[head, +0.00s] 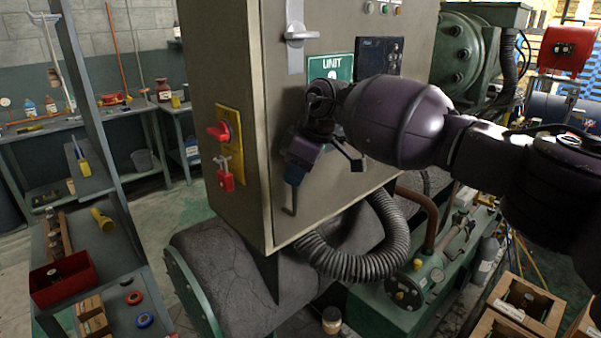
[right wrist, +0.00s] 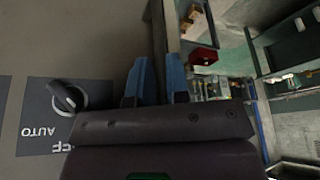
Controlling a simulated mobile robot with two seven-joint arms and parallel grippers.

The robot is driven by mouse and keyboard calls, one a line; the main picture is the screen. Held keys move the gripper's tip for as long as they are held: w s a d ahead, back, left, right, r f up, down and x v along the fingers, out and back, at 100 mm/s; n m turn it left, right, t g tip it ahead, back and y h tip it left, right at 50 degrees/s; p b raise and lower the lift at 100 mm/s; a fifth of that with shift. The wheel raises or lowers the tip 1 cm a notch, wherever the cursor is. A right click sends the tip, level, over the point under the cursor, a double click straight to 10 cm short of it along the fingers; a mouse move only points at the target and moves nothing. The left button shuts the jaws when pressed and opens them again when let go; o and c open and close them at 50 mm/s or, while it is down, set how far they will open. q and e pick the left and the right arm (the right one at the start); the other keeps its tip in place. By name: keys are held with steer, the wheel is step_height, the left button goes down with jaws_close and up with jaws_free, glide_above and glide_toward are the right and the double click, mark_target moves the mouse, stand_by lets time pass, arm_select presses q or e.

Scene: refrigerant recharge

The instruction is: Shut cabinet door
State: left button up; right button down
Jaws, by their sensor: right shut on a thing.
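The cabinet door (head: 345,185) is the front face of the tall beige cabinet, with a green UNIT sign (head: 335,68) and a silver latch (head: 298,35). It looks flush or nearly flush with the cabinet body; a small gap cannot be made out. My right gripper (head: 298,165) is at the lower left of the door, its blue fingers shut on a dark bar-like door handle (head: 290,205), whose lower hooked end shows below them. In the right wrist view the bar (right wrist: 158,45) runs between the fingers. My arm hides part of the door. My left gripper is not in view.
A red rotary switch (head: 219,132) and a red padlock-like tag (head: 225,175) stick out from the cabinet's left side. A ribbed hose (head: 365,262) loops below the door. A shelf with a red bin (head: 63,279) stands left, with clear floor between. Wooden crates (head: 525,305) stand lower right.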

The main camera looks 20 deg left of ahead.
steer(key=c, duration=1.4)
jaws_free()
steer(key=shift+s+a+r, duration=0.1)
steer(key=shift+a+r, duration=0.25)
steer(key=shift+a, duration=0.3)
steer(key=shift+o, duration=1.2)
steer(key=shift+s+f, duration=0.1)
steer(key=v, duration=1.1)
steer(key=shift+d, duration=0.3)
steer(key=shift+f, duration=0.1)
